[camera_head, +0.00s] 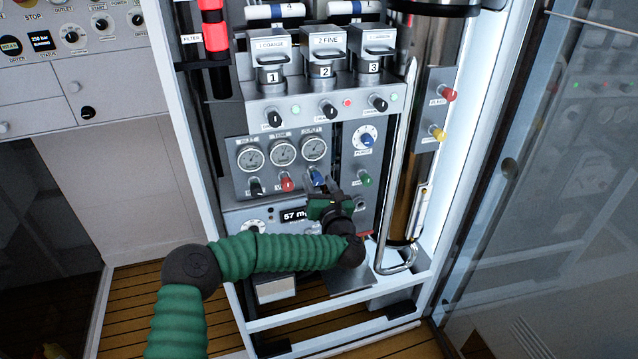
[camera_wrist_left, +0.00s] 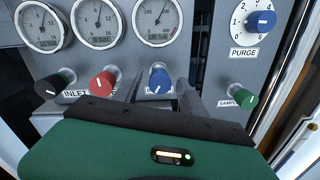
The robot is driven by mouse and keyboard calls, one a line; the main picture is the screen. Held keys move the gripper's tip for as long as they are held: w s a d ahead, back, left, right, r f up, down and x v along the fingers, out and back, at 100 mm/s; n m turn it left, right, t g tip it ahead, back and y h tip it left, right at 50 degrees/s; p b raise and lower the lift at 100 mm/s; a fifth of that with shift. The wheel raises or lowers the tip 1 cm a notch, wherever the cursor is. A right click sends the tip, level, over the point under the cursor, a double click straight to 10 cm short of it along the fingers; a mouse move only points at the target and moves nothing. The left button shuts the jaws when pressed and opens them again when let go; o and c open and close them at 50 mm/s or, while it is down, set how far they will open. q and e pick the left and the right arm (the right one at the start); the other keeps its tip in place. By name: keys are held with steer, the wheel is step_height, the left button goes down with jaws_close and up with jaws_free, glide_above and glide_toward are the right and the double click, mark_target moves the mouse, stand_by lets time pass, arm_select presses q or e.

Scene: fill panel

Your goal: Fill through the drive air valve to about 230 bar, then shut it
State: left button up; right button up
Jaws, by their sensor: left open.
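The drive air valve is likely the blue knob (camera_head: 317,177) under the right-hand gauge on the grey panel. In the left wrist view the blue knob (camera_wrist_left: 160,80) has a label starting with D, partly hidden. My left gripper (camera_head: 325,190) is at this knob, with its fingers open on either side of it; I cannot tell whether they touch it. In the left wrist view the gripper (camera_wrist_left: 158,88) spans the knob. Above are three round gauges; the right-hand gauge (camera_wrist_left: 158,20) has its needle pointing up and right. My right gripper is out of view.
A red knob (camera_wrist_left: 102,83) and a black INLET knob (camera_wrist_left: 54,84) sit left of the blue knob. A green SAMPLE knob (camera_wrist_left: 243,98) and a blue PURGE dial (camera_wrist_left: 261,22) sit right. A display (camera_head: 293,215) reading 57 is partly covered. A metal pipe (camera_head: 392,180) stands right.

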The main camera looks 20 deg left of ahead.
arm_select(q)
steer(key=shift+c, duration=0.3)
jaws_close()
steer(key=m+p, duration=0.1)
steer(key=m, duration=0.2)
steer(key=shift+d+r+m+p, duration=0.1)
steer(key=shift+r+m+p, duration=0.05)
steer(key=shift+m+p, duration=0.7)
steer(key=shift+m, duration=0.75)
steer(key=shift+m+p, duration=0.7)
steer(key=shift+m, duration=1.3)
steer(key=shift+f+g, duration=0.2)
steer(key=shift+g, duration=0.1)
